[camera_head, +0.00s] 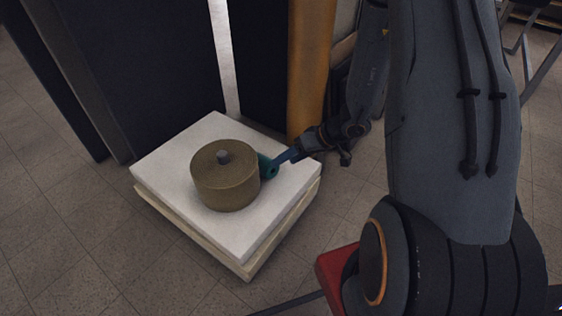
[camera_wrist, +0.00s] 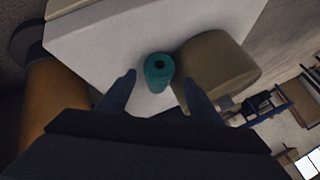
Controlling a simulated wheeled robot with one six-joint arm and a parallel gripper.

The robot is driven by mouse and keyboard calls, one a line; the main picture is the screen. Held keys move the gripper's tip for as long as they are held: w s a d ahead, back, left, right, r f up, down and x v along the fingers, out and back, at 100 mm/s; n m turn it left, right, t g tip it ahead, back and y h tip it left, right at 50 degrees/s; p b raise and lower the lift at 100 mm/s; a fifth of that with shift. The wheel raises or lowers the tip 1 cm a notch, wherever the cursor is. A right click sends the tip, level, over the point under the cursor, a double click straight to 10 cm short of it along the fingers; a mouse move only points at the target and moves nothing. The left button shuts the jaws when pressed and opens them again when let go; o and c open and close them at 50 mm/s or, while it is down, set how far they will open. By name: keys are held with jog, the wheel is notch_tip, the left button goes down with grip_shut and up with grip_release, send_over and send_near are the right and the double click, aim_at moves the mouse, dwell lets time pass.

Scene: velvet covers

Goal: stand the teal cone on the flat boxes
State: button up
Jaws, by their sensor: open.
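The teal cone (camera_wrist: 158,72) stands on the white top of the flat boxes, close beside a round olive-brown container in the wrist view. In the head view the teal cone (camera_head: 266,166) is partly hidden behind that container and my gripper. The flat boxes (camera_head: 258,222) are a low stack with a white top and a cream lower layer on the floor; their white top also shows in the wrist view (camera_wrist: 105,45). My gripper (camera_head: 277,166) is open, its blue fingers (camera_wrist: 157,88) on either side of the cone, with gaps visible in the wrist view.
The round olive-brown container (camera_head: 225,180) with a grey knob sits mid-stack, close to the cone. An orange-brown post (camera_head: 309,70) and dark panels (camera_head: 130,70) stand behind the boxes. A red block (camera_head: 336,275) shows at the lower right. Tiled floor lies open at left.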

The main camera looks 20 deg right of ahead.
jog(key=p+v, duration=0.2)
jog(key=v, duration=0.5)
jog(key=s+a+r+n+g, duration=0.2)
jog(key=s+a+r+g, duration=0.15)
jog(key=a+r, duration=0.55)
jog(key=s+a+r+n+g, duration=0.15)
jog(key=s+a+r, duration=0.4)
jog(key=a, duration=0.65)
jog(key=s+a+r+h, duration=0.2)
jog(key=s+r, duration=0.3)
jog(key=s, duration=0.3)
jog(key=s+a+r+h, duration=0.3)
jog(key=s+a+r, duration=0.1)
jog(key=s, duration=0.5)
jog(key=shift+s+a+r+n, duration=0.15)
jog(key=shift+a+r+n, duration=0.25)
jog(key=shift+r, duration=0.45)
jog(key=shift+c, duration=0.2)
